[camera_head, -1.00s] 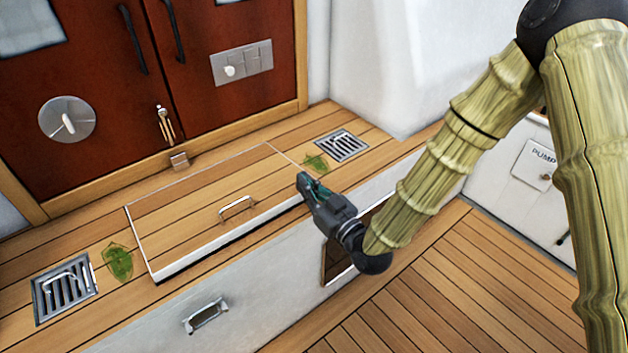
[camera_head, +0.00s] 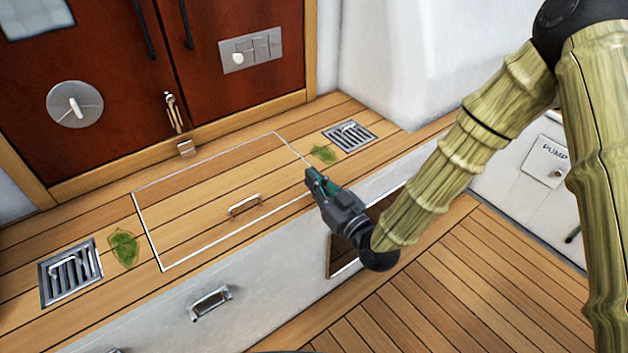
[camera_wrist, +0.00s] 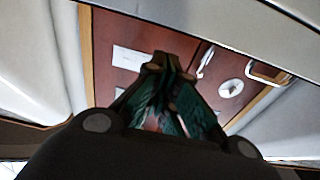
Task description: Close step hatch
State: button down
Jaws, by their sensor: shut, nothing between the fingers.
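The step hatch (camera_head: 215,211) is a wooden panel with a pale outline and a small metal handle (camera_head: 245,205), set in the wooden step. It lies flat, level with the planks around it. My gripper (camera_head: 311,177) is at the hatch's right front corner, close to the step's front edge. It is shut and empty. In the wrist view my gripper (camera_wrist: 168,62) shows with its fingertips together, in front of the red doors. I cannot tell whether it touches the hatch.
Red double doors (camera_head: 125,90) stand behind the step. Metal grates lie left (camera_head: 70,272) and right (camera_head: 349,136) of the hatch, with a leaf (camera_head: 123,249) by the left one. A dark opening (camera_head: 345,254) is in the step's front face. The wooden floor (camera_head: 440,270) is clear.

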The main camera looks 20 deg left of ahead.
notch_tip(320, 180, up, 4)
jog(key=shift+f+p, duration=0.2)
jog(key=shift+p, duration=0.95)
jog(key=shift+d+r, duration=0.1)
jog(key=shift+d, duration=0.1)
jog(key=s+d+f+m+g+h, duration=0.2)
jog(key=s+d+f+m+h, duration=0.15)
jog(key=s+d+f, duration=0.55)
jog(key=s+d+f+m+g+h+p, duration=0.1)
jog(key=s+d+f+m+g+h, duration=0.3)
jog(key=d+f, duration=0.85)
jog(key=s+d+f+m+g+h, duration=0.1)
jog(key=s+d+f+h, duration=0.5)
jog(key=s+d+f, duration=0.35)
jog(key=s+d+f+m+g+h, duration=0.2)
jog(key=s+d+m+g, duration=0.15)
jog(key=s+d, duration=0.6)
notch_tip(320, 180, up, 24)
jog(key=p, duration=2.5)
jog(key=shift+w+d+n, duration=0.25)
jog(key=shift+w+n, duration=0.05)
jog(key=shift+r+g, duration=0.1)
jog(key=shift+g, duration=0.15)
